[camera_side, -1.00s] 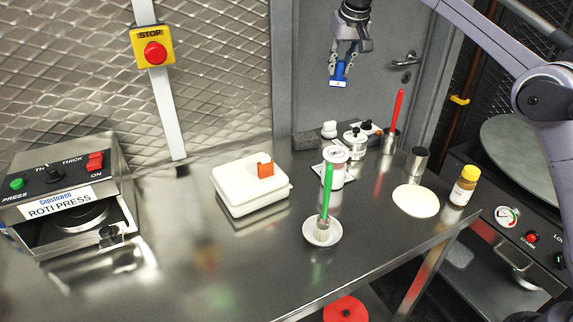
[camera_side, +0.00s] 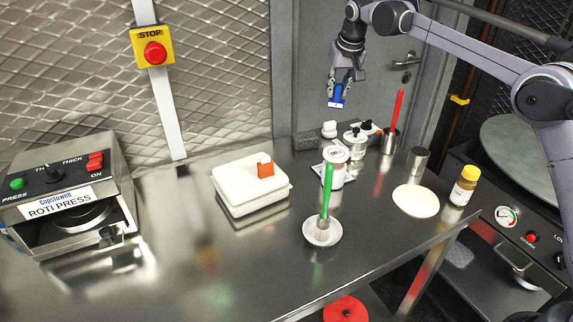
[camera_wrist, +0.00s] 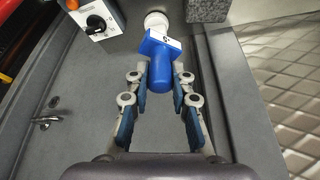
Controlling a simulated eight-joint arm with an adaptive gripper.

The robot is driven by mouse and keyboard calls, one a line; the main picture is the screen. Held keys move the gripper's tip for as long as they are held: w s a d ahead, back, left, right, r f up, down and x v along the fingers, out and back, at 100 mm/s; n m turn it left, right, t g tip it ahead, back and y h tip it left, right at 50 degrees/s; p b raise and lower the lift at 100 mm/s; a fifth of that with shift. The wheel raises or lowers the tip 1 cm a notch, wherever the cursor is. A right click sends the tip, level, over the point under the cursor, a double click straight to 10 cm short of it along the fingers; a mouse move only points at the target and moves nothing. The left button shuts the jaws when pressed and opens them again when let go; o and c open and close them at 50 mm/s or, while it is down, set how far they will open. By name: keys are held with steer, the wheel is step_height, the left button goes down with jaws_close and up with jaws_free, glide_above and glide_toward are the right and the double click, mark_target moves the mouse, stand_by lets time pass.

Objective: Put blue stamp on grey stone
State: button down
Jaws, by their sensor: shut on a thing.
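My gripper (camera_side: 341,88) is shut on the blue stamp (camera_side: 336,102) and holds it in the air above the back of the steel table. In the wrist view my gripper's fingers (camera_wrist: 161,88) close around the stamp (camera_wrist: 158,50), which has a rounded blue handle and a wider blue block with a pale face. The grey stone (camera_side: 305,140) is a dark speckled block at the table's back edge, below and left of the stamp. It also shows in the wrist view (camera_wrist: 208,9), ahead and right of the stamp. The stamp and stone are apart.
A white-topped object (camera_side: 329,129) stands right beside the stone. Bottles (camera_side: 354,140), a white jar (camera_side: 336,152) and a cup with a red-handled tool (camera_side: 397,108) crowd to the right. A white box (camera_side: 250,190) with an orange block lies in front. A grey door stands behind.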

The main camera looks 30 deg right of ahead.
steer(key=shift+w+a+f, duration=0.6)
steer(key=shift+a+f, duration=0.65)
steer(key=shift+f, duration=0.25)
steer(key=shift+w+a+f, duration=0.65)
steer(key=shift+a+f, duration=0.55)
steer(key=shift+f, duration=0.3)
steer(key=shift+w+a+f, duration=0.6)
steer(key=shift+a+f, duration=0.65)
steer(key=shift+f, duration=0.25)
steer(key=shift+f, duration=0.1)
steer(key=c, duration=1.2)
jaws_free()
steer(key=shift+o, duration=0.2)
